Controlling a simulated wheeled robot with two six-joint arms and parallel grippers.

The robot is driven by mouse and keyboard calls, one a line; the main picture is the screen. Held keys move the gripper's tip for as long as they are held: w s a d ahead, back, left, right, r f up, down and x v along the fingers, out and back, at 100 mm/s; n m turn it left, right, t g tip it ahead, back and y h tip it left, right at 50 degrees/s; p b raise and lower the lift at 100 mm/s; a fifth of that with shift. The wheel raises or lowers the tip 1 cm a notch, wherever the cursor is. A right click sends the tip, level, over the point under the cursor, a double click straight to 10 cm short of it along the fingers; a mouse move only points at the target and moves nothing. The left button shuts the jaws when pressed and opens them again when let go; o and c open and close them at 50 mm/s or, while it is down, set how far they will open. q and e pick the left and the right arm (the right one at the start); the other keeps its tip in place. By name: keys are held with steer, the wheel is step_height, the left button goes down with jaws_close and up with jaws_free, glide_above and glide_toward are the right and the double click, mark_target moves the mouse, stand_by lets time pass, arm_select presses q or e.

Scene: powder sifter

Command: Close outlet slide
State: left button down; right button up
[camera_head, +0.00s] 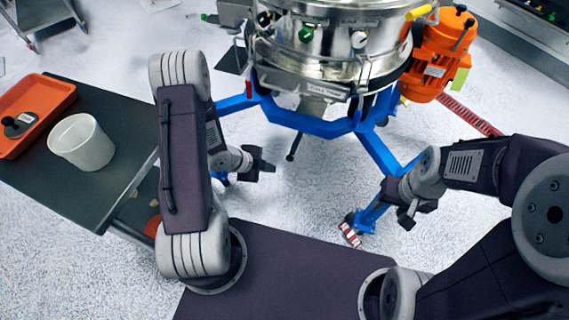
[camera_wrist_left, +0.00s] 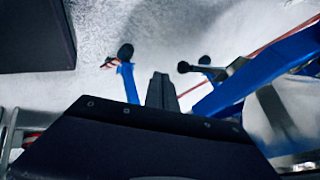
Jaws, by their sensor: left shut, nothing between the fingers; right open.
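The round steel sifter (camera_head: 318,55) stands at the top middle on a blue frame (camera_head: 310,124). A labelled metal outlet part (camera_head: 322,92) sticks out low at its front. A thin rod with a black knob (camera_head: 291,157) hangs out below the frame; I cannot tell whether it belongs to the outlet slide. My left gripper (camera_head: 268,166) is shut and empty, just left of this knob and apart from it. Its closed fingers also show in the left wrist view (camera_wrist_left: 161,90), with a black knob on a rod (camera_wrist_left: 184,67) beyond them. My right gripper (camera_head: 407,217) is open and empty near a frame leg.
An orange motor (camera_head: 440,58) is at the sifter's right. A dark table (camera_head: 100,195) at left holds a white bucket (camera_head: 82,146) and an orange tray (camera_head: 50,98). Blue frame legs (camera_head: 378,152) stand between my arms. White floor is clear below the frame.

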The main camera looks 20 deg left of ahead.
arm_select(q)
steer(key=w+d+f+b, duration=0.1)
steer(key=w+d+f, duration=0.2)
steer(key=w+f, duration=0.2)
steer(key=shift+w+d+f+b, duration=0.2)
steer(key=shift+w+f+b, duration=0.15)
steer(key=shift+w, duration=0.7)
arm_select(e)
step_height(320, 180, down, 2)
steer(key=shift+f, duration=0.2)
